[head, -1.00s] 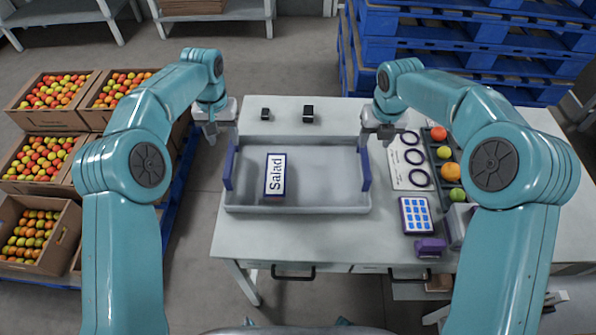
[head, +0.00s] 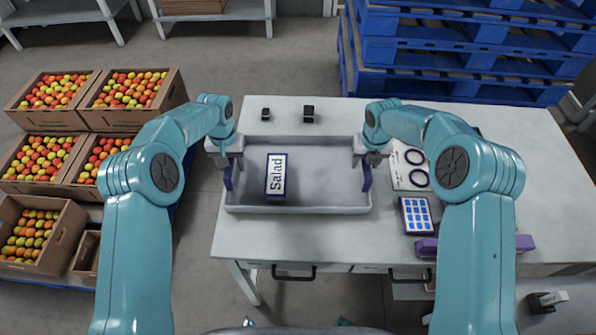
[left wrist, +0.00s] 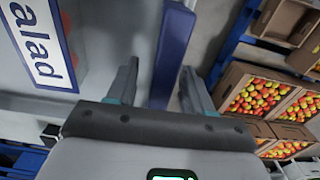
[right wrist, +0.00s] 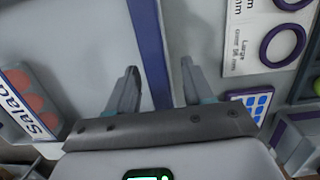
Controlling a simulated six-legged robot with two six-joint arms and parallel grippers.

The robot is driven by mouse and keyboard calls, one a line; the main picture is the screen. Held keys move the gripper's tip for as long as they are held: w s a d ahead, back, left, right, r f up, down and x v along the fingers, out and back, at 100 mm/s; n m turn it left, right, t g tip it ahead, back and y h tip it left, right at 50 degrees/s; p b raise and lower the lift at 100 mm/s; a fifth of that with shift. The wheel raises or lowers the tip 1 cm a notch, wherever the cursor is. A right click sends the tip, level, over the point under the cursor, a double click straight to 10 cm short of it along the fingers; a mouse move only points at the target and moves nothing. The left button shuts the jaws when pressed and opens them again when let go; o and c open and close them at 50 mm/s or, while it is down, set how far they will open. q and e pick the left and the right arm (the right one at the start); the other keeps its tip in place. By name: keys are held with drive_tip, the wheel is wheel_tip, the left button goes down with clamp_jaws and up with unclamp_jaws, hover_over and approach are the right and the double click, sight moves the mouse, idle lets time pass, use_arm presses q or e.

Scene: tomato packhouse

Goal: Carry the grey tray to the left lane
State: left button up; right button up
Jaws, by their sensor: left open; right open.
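The grey tray (head: 330,200) sits on the table with a blue handle at each end and a box marked Salad (head: 276,175) inside it. My left gripper (head: 226,160) is open at the tray's left handle (head: 228,178); in the left wrist view the blue handle (left wrist: 172,50) runs between the open fingers (left wrist: 160,90). My right gripper (head: 371,158) is open at the right handle (head: 366,178); in the right wrist view that handle (right wrist: 150,50) lies between the open fingers (right wrist: 158,88). I cannot tell whether any finger touches a handle.
Two small black blocks (head: 308,114) stand behind the tray. A card with rings (head: 408,170), a blue-celled pad (head: 416,214) and a purple item (head: 425,247) lie to the right. Fruit boxes (head: 130,92) stand at left, blue pallets (head: 460,80) behind. The table's front strip (head: 310,238) is clear.

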use_arm(q)
drive_tip(key=shift+w+a+f, duration=0.1)
drive_tip(key=shift+w+f, duration=0.1)
drive_tip(key=c, duration=0.8)
use_arm(e)
drive_tip(key=shift+w+a+f, duration=0.1)
drive_tip(key=shift+w+f, duration=0.05)
drive_tip(key=shift+w, duration=0.05)
drive_tip(key=c, duration=0.8)
use_arm(q)
clamp_jaws()
use_arm(e)
clamp_jaws()
use_arm(q)
drive_tip(key=shift+s+r, duration=0.1)
use_arm(e)
drive_tip(key=shift+s, duration=0.1)
